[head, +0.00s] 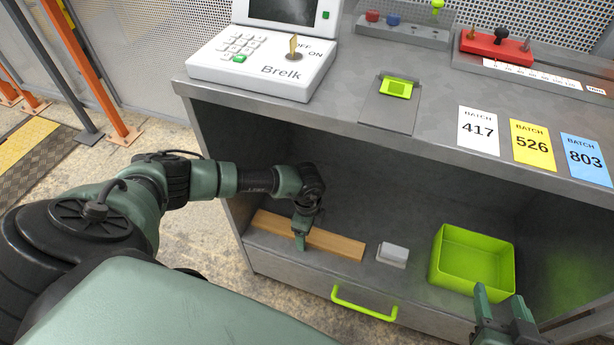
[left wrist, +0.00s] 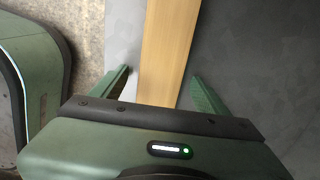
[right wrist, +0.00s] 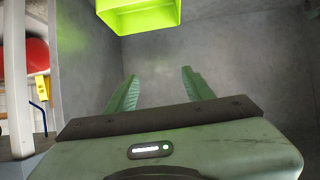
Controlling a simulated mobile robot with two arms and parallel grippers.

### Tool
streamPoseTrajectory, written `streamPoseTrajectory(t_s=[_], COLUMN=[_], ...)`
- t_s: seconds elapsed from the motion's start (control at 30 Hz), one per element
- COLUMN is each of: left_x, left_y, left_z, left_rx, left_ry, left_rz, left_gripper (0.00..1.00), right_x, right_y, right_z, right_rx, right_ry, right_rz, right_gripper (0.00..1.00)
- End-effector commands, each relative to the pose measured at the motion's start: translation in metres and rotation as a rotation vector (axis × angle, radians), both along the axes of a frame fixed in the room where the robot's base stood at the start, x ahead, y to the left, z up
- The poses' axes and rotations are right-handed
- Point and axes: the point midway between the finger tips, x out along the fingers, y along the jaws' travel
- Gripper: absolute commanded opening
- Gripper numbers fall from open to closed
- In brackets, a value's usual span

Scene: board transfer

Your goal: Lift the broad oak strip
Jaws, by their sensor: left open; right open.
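The broad oak strip (head: 333,244) lies flat on the lower shelf of the grey cabinet, near its left end. My left gripper (head: 301,232) is at the strip, near its middle. In the left wrist view, the strip (left wrist: 168,50) runs between the open fingers of the left gripper (left wrist: 160,85), with a gap on each side. My right gripper (head: 502,305) is at the right front of the shelf, by the green bin. In the right wrist view, the right gripper (right wrist: 158,88) is open and empty, pointing at bare grey surface.
A small white block (head: 393,253) sits right of the strip. A lime green bin (head: 433,262) stands further right and shows in the right wrist view (right wrist: 150,18). The worktop (head: 330,105) overhangs the shelf. A green drawer handle (head: 364,306) juts out at the front.

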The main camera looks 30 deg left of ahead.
Motion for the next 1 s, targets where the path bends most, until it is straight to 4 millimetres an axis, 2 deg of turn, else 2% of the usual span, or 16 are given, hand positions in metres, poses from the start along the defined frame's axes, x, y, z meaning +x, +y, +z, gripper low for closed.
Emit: streamPoseTrajectory(t_s=[0.2,0.23,0.5,0.87,1.0], left_x=[0.0,0.0,0.0,0.0,-0.001], left_y=[0.0,0.0,0.0,-0.001,-0.002], left_z=[0.0,0.0,0.0,0.002,0.006], left_rx=[0.0,0.0,0.0,-0.001,-0.001], left_ry=[0.0,0.0,0.0,-0.001,-0.001], left_rz=[0.0,0.0,0.0,0.0,0.0], left_gripper=[0.75,0.73,0.0,0.0,0.0], right_x=[0.001,0.001,0.0,-0.001,-0.011], right_y=[0.0,0.0,0.0,0.0,-0.006], right_z=[0.001,0.001,0.001,0.0,-0.011], right_rx=[0.001,0.001,0.001,-0.002,-0.019], right_ry=[-0.006,-0.005,-0.004,0.008,0.083], right_rz=[0.0,0.0,0.0,0.0,-0.007], right_gripper=[0.52,0.52,0.52,0.52,0.52])
